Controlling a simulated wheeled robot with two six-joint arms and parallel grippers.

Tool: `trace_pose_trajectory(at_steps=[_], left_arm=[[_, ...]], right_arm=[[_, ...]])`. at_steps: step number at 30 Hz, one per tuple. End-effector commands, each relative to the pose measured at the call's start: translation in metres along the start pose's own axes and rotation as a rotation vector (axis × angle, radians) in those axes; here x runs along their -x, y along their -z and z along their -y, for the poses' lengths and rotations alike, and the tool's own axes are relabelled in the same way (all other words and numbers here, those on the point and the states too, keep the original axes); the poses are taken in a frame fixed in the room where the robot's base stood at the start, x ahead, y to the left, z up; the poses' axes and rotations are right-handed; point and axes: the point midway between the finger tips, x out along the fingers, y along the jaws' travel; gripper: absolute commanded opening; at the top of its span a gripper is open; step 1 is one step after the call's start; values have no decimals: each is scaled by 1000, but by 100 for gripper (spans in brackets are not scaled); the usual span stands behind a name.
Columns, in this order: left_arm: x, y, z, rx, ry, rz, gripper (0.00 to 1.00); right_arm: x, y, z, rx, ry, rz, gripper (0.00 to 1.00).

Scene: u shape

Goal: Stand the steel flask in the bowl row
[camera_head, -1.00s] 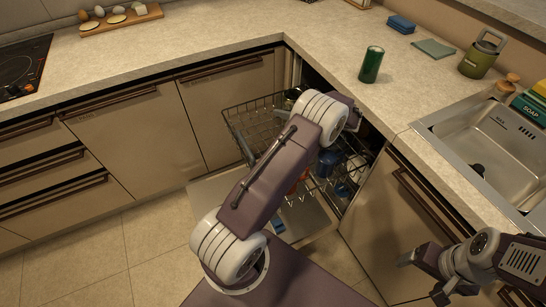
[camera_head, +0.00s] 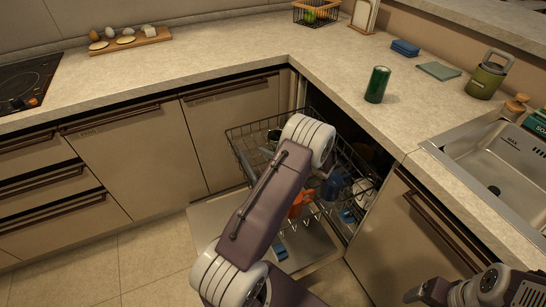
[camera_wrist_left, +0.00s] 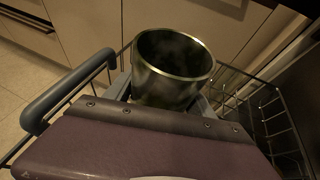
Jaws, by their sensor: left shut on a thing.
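My left gripper (camera_wrist_left: 165,102) is shut on an open-topped, dark green metallic vessel with a bright rim, which I take to be the steel flask (camera_wrist_left: 172,82). It stands roughly upright in the jaws, with the dishwasher rack's wires around and below it. In the head view my left arm covers the flask and the fingers, above the pulled-out rack (camera_head: 250,135). Whether the flask touches the rack, and which row it is over, I cannot tell. My right gripper (camera_head: 425,293) is at the bottom right edge, its fingers dark and small.
The open dishwasher door (camera_head: 215,215) lies below. A green can (camera_head: 377,84) and green jug (camera_head: 487,76) stand on the counter, near the sink (camera_head: 500,165). Bare counter lies left of the can.

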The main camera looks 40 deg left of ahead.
Motion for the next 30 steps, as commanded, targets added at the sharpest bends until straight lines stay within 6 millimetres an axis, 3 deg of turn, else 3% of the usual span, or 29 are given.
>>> trace_pose_trajectory(at_steps=[5,11,20,21,23,30], left_arm=[[-3,4,-1,0,0,1,0],[-16,36,-1,-1,-1,1,0],[-17,39,-1,1,0,1,0],[-17,39,-1,1,0,0,71],[-17,38,-1,1,0,0,85],[-17,38,-1,1,0,0,85]], right_arm=[[-2,0,0,0,0,0,81],[-14,-2,0,0,0,0,81],[-14,-1,0,0,0,0,81],[-13,-1,0,0,0,0,81],[-13,-1,0,0,0,0,81],[-13,-1,0,0,0,0,81]])
